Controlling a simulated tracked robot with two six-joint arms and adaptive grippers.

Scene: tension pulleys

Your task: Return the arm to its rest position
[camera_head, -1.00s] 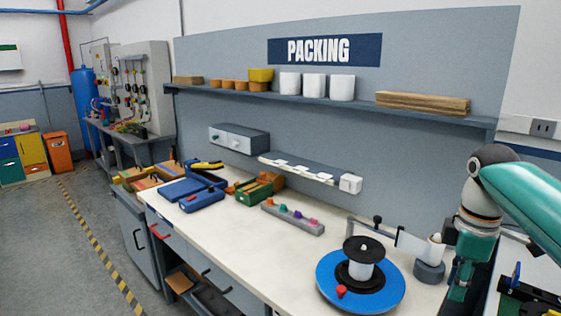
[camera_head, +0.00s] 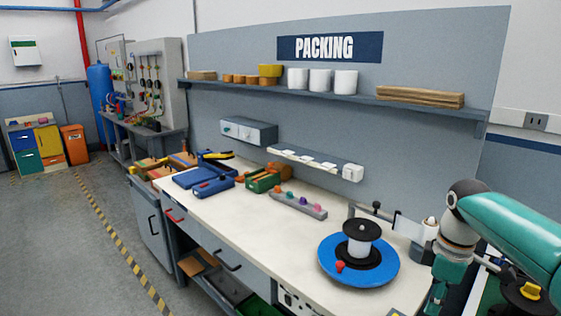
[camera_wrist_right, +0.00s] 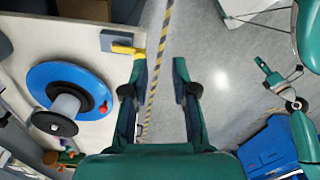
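My right arm comes in from the right in the head view. Its gripper (camera_head: 437,296) hangs pointing down at the right end of the packing bench (camera_head: 245,220), beside the blue disc. In the right wrist view the two fingers of this gripper (camera_wrist_right: 160,72) are spread apart with nothing between them, and grey floor with a striped line shows beyond. My left arm does not show in the head view. Green jointed parts (camera_wrist_right: 285,88) at the right of the wrist view may be my left arm; its finger state cannot be made out.
The blue disc (camera_head: 330,263) with a black and white spool (camera_head: 361,232) sits at the bench's right. A yellow-handled item (camera_wrist_right: 126,50) lies near the bench edge. A blue box (camera_wrist_right: 268,147) is at lower right. Open floor (camera_head: 55,250) is at left.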

